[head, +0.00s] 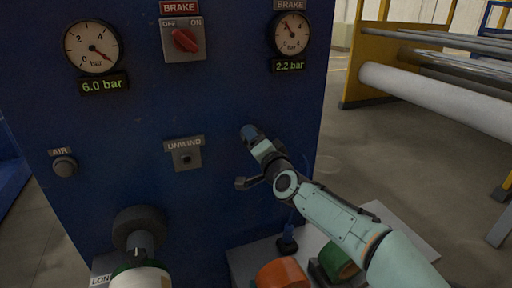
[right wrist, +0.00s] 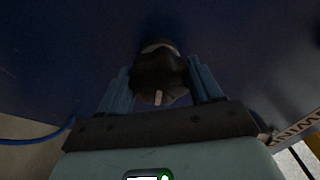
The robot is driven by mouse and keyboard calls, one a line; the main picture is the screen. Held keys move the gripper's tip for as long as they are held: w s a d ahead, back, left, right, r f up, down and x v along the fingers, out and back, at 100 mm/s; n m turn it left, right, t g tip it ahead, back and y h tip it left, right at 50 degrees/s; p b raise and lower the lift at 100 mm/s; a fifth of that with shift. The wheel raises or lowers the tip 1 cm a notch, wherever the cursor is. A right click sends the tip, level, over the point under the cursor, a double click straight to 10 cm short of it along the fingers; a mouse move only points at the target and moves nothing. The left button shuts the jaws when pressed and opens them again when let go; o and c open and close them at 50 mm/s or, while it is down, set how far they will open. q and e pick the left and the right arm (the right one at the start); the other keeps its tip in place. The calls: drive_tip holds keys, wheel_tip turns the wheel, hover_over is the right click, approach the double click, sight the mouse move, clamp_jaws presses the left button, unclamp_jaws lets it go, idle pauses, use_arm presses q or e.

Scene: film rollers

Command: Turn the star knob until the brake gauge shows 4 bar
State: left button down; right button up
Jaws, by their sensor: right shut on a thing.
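The brake gauge (head: 290,34) is at the upper right of the blue panel, and its display (head: 289,65) reads 2.2 bar. My right gripper (head: 250,133) is at the panel below this gauge. In the right wrist view the black star knob (right wrist: 158,75) sits between the two blue fingers, and my right gripper (right wrist: 160,88) is shut on it. A small pale mark shows on the knob's near side. In the head view the fingers and arm hide the knob. My left gripper is not in view.
A second gauge (head: 91,47) reads 6.0 bar. A red OFF/ON brake switch (head: 185,41), an UNWIND fitting (head: 186,154) and an AIR knob (head: 64,166) are on the panel. Orange (head: 282,274) and green (head: 338,262) rolls lie below my right arm. Rollers stand at right.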

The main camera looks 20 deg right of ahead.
drive_tip(key=m+b, duration=0.1)
drive_tip(key=m, duration=0.4)
drive_tip(key=shift+m, duration=0.3)
idle(0.4)
drive_tip(key=o, duration=1)
drive_tip(key=shift+s+a+b, duration=0.2)
drive_tip(key=shift+s+b, duration=0.25)
drive_tip(key=shift+s, duration=2.9)
drive_tip(key=shift+s+a+b, duration=0.15)
drive_tip(key=shift+s+b, duration=0.3)
drive_tip(key=shift+s, duration=2.9)
